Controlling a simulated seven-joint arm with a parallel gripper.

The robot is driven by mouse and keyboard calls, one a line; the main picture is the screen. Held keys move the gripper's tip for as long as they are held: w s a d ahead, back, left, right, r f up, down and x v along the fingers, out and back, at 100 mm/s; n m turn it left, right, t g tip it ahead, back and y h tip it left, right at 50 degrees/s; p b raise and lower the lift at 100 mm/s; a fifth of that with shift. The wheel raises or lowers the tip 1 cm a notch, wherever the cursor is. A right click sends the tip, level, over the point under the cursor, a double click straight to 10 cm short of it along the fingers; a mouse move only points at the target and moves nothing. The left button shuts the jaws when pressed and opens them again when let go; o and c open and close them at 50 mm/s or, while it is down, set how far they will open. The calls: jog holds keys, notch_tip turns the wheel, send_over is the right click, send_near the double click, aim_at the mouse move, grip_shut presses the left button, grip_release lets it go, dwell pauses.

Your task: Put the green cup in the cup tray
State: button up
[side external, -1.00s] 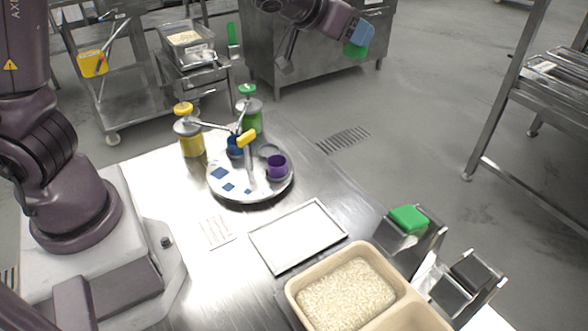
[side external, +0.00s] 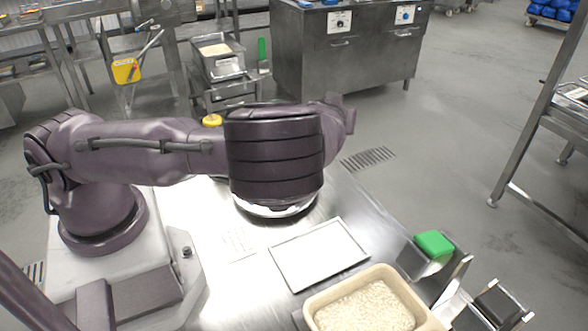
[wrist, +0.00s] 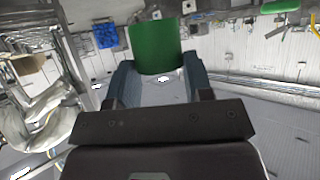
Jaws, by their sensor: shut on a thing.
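In the wrist view my gripper (wrist: 157,80) is shut on a green cup (wrist: 156,44), which sits between the two fingers. In the side view my gripper and the cup are hidden behind my arm. My arm also covers most of the round metal tray; only its front rim (side external: 275,211) shows. A flat white rectangular tray (side external: 318,254) lies empty on the table in front of it. I cannot tell how far the cup is from either tray.
A beige rice container (side external: 365,305) stands at the table's front. To its right is a metal holder with a green block (side external: 433,244). A yellow lid (side external: 212,120) shows just above my arm. A small printed card (side external: 238,245) lies left of the rectangular tray.

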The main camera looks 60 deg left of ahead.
jog(key=s+a+n+g+y, duration=0.3)
jog(key=s+n+g, duration=0.4)
jog(key=n+g, duration=0.3)
jog(key=shift+a+f+n+g, duration=0.35)
jog(key=shift+f+n+g, duration=0.05)
jog(key=shift+n, duration=0.1)
jog(key=shift+f, duration=0.1)
notch_tip(320, 180, down, 10)
jog(key=shift+r, duration=0.25)
jog(key=o, duration=0.9)
jog(key=shift+f, duration=0.15)
